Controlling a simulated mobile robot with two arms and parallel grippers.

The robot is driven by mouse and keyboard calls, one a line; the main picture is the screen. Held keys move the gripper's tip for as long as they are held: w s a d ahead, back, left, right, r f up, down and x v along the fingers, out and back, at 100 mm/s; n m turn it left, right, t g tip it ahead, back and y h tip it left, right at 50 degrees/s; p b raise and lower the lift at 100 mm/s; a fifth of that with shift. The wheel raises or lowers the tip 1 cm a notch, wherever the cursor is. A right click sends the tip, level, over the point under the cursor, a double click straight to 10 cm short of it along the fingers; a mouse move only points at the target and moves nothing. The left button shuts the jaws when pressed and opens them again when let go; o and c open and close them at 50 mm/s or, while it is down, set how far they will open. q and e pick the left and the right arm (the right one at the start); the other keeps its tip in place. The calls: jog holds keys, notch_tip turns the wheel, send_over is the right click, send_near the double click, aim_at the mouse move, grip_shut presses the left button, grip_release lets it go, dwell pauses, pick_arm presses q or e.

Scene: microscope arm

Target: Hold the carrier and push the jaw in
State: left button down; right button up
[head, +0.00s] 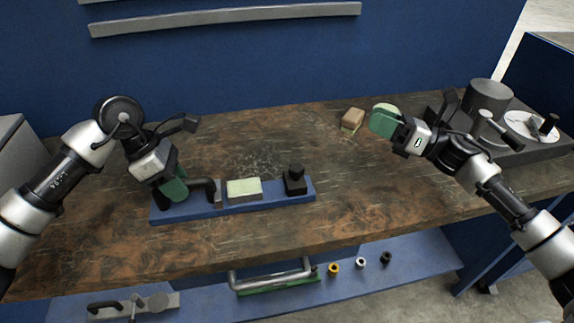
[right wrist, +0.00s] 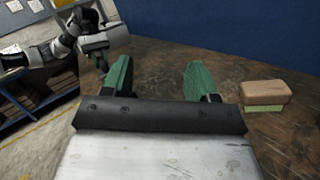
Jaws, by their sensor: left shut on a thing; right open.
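A long blue carrier (head: 240,208) lies on the brown workbench at the front left. A black handle (head: 205,185) rises at its left end, a block with a pale green top (head: 244,188) sits mid-carrier, and a black knobbed piece (head: 295,182) stands near its right end. I cannot tell for sure which piece is the jaw. My left gripper (head: 176,188) is shut on the handle, its green fingers partly hiding it. My right gripper (head: 384,121) is open and empty over the bench, right of and behind the carrier; its two fingers show apart in the right wrist view (right wrist: 160,80).
A small brown block with a green lower part (head: 352,120) lies left of my right gripper; it also shows in the right wrist view (right wrist: 265,94). Grey machinery (head: 489,97) stands at the right end. A lower shelf (head: 410,262) holds small parts. The bench middle is clear.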

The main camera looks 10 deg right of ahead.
aim_at(287, 178)
jog(key=s+a+f+n+g, duration=0.1)
jog(key=a+f+n+g, duration=0.1)
jog(key=s+a+f+n+g, duration=0.2)
jog(key=a+n, duration=0.1)
jog(key=s+a+f+n+g, duration=0.2)
jog(key=a+n+g, duration=0.1)
jog(key=shift+s+a+f+y, duration=0.1)
jog(key=shift+s+f+y, duration=0.1)
jog(key=shift+y, duration=0.2)
jog(key=shift+a+f, duration=0.1)
jog(key=shift+a, duration=0.25)
jog(key=x, duration=1.1)
jog(key=shift+w+a, duration=0.15)
jog(key=shift+a, duration=0.05)
jog(key=shift+c, duration=0.2)
